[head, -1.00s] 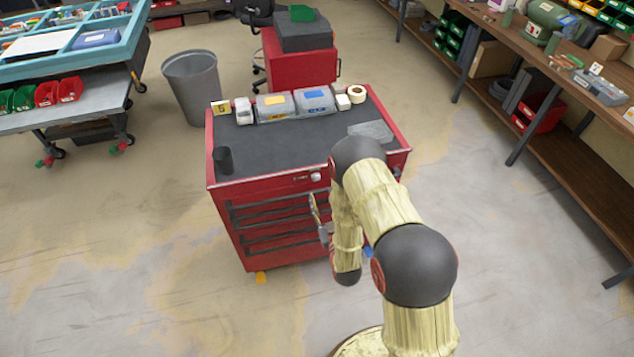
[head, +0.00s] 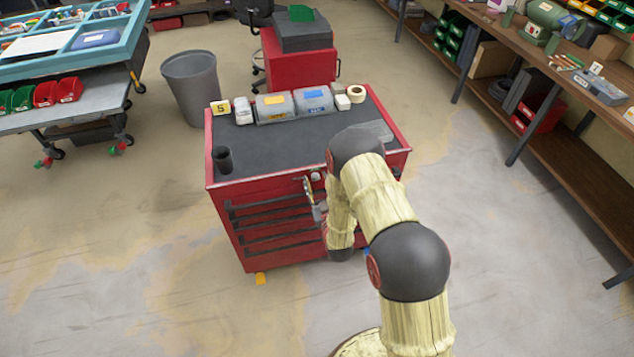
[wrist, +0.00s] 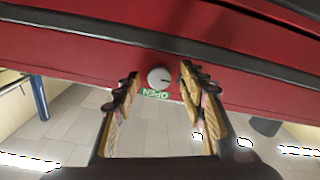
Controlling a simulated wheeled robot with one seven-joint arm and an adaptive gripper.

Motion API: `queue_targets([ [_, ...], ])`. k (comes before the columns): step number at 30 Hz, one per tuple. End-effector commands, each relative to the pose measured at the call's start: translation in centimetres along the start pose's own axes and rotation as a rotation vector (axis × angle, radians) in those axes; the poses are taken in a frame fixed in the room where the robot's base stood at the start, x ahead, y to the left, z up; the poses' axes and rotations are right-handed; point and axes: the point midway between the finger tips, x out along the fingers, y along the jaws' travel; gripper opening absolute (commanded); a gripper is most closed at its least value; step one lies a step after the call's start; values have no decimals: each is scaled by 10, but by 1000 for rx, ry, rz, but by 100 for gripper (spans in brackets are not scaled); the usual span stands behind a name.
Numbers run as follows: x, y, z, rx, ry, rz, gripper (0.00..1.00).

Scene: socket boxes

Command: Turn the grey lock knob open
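The grey lock knob (wrist: 159,78) is a small round knob on the red front of the tool cabinet, with a green OPEN label (wrist: 155,94) beside it. It also shows in the head view (head: 315,176), near the top front edge of the red cabinet (head: 222,202). My gripper (wrist: 157,82) is open in the wrist view, with one finger on each side of the knob and a gap to both. I cannot tell whether the fingertips reach as deep as the knob. In the head view my gripper (head: 308,184) is just left of the knob and below the top edge.
A black cup (head: 222,159), clear-lidded boxes (head: 274,108), a white tape roll (head: 357,93) and a yellow number card (head: 220,107) stand on the cabinet top. Drawer handles (head: 270,222) run below the knob.

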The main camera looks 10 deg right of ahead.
Motion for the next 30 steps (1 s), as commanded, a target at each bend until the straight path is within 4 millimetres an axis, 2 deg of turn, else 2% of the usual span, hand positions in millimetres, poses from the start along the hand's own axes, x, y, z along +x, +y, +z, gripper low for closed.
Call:
queue_targets([
  [21, 0, 0, 0, 0, 0, 0, 0],
  [30, 0, 0, 0, 24, 2, 0, 0],
])
